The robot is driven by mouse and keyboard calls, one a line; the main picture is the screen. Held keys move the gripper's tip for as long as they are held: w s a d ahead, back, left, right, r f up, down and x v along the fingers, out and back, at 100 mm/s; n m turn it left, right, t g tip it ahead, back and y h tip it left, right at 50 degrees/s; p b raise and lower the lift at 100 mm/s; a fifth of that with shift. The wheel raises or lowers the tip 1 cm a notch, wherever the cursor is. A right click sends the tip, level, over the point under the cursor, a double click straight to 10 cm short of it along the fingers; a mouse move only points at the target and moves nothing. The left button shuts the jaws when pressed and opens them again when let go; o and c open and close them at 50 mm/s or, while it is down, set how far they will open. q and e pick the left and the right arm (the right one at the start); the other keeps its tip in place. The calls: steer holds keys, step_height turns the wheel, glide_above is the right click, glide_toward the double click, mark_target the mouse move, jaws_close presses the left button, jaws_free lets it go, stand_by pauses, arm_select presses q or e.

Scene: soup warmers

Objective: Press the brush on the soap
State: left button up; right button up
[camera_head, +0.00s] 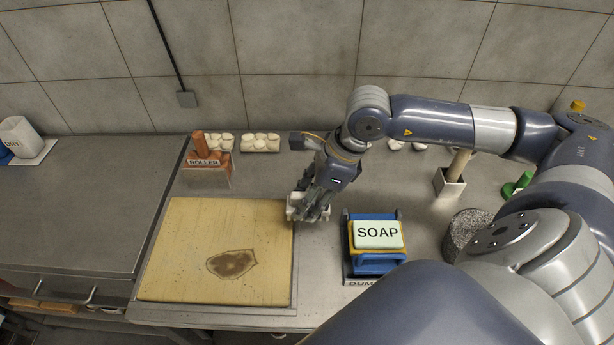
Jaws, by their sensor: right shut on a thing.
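The soap (365,241) is a pale green-white block with "SOAP" on its top. It lies on a yellow layer in a blue holder (376,266) right of the board. My right gripper (310,212) points down, shut on a pale, blocky thing that looks like the brush (293,211). The fingers hide much of the brush. It is at the board's far right corner, left of and a little beyond the soap, apart from it. I cannot tell whether it touches the surface below. My left gripper is not in view.
A yellowish board (185,245) with a brown stain (231,263) lies on the steel counter. A roller in its stand (207,172) and pale dough-like pieces (260,142) stand at the back. A holder with a wooden handle (449,186) and a stone bowl (466,228) are at right.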

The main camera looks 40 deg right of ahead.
steer(key=shift+o, duration=1.1)
steer(key=shift+c, duration=0.3)
steer(key=shift+a, duration=0.1)
